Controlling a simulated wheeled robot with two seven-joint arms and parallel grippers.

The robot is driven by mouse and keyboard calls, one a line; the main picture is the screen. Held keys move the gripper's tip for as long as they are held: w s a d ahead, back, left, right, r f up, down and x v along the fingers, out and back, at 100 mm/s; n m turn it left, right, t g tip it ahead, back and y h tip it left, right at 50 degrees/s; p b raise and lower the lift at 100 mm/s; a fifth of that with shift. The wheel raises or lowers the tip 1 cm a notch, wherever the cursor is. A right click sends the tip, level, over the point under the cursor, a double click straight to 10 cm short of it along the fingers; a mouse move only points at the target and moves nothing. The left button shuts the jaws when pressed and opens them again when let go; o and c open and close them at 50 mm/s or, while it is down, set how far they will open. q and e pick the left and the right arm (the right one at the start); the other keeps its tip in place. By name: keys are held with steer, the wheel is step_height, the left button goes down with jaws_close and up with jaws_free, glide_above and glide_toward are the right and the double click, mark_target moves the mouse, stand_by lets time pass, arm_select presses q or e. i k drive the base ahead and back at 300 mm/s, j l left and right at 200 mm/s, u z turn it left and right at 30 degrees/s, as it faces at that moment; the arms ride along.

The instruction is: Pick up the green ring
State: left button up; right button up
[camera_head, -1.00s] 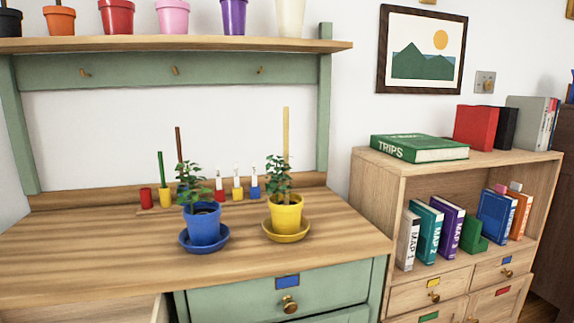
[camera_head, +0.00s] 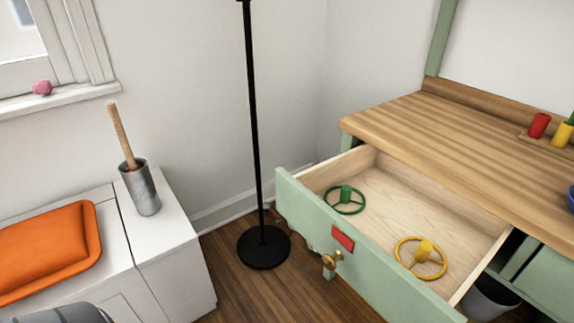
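The green ring (camera_head: 333,208) lies in the open drawer (camera_head: 375,262) of the green workbench, toward the drawer's left end. It looks like a small wheel with spokes and a raised green hub. A similar yellow ring (camera_head: 402,262) with a yellow hub lies to its right, in the same drawer. The drawer has a green front with a red label and a brass knob. Neither of my grippers is in view.
A black floor lamp pole (camera_head: 255,130) on a round base stands left of the drawer. A white cabinet (camera_head: 165,235) with an orange cushion (camera_head: 48,250) and a metal canister (camera_head: 141,189) is at the left. The wooden benchtop (camera_head: 440,140) overhangs the drawer's back.

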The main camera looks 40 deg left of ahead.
mark_target(346, 196)
steer(key=u, duration=0.85)
